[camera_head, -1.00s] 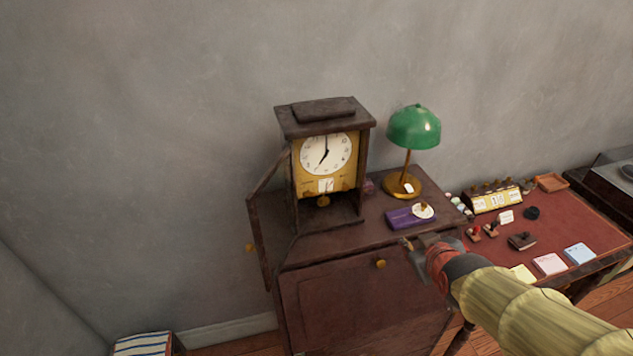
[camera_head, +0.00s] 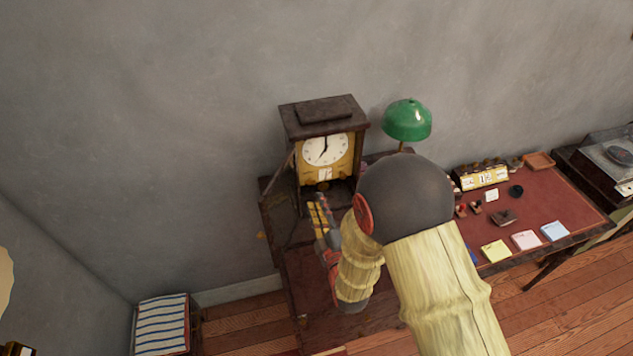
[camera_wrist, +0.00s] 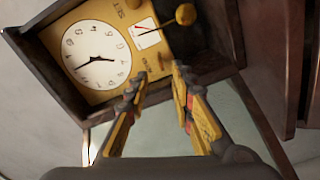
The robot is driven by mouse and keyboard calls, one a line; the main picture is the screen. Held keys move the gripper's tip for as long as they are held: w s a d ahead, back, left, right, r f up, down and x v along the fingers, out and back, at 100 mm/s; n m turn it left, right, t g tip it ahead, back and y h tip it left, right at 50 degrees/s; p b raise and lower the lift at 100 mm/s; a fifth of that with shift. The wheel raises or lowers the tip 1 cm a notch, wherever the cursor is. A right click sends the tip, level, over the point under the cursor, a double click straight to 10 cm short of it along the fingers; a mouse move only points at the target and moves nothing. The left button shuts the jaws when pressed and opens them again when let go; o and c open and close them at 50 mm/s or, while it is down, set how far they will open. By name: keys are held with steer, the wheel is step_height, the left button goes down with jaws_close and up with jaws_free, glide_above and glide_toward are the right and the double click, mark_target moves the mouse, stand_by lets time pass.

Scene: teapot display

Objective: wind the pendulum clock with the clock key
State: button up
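The pendulum clock (camera_head: 325,112) stands on a dark wooden cabinet, its front door (camera_head: 277,184) swung open to the left. In the wrist view its white dial (camera_wrist: 96,54), brass plate (camera_wrist: 122,88) and round brass pendulum bob (camera_wrist: 186,14) appear tilted. My gripper (camera_head: 318,199) is just in front of the clock's lower front. In the wrist view my gripper (camera_wrist: 160,73) has its fingertips apart, pointing at the brass plate beside the dial. I see nothing clearly held between them. I cannot make out the clock key in any view.
A green lamp (camera_head: 407,120) stands right of the clock, partly behind my arm. A red-topped desk (camera_head: 540,205) with stamps, note pads and a calendar (camera_head: 484,177) is further right. A striped box (camera_head: 161,325) sits low at the left. The wall is close behind the clock.

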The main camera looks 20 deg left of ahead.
mark_target(310, 181)
steer(key=x, duration=0.7)
steer(key=shift+w+a+p, duration=0.1)
steer(key=shift+w+p, duration=0.2)
steer(key=shift+p, duration=0.05)
jaws_close()
steer(key=shift+r, duration=0.1)
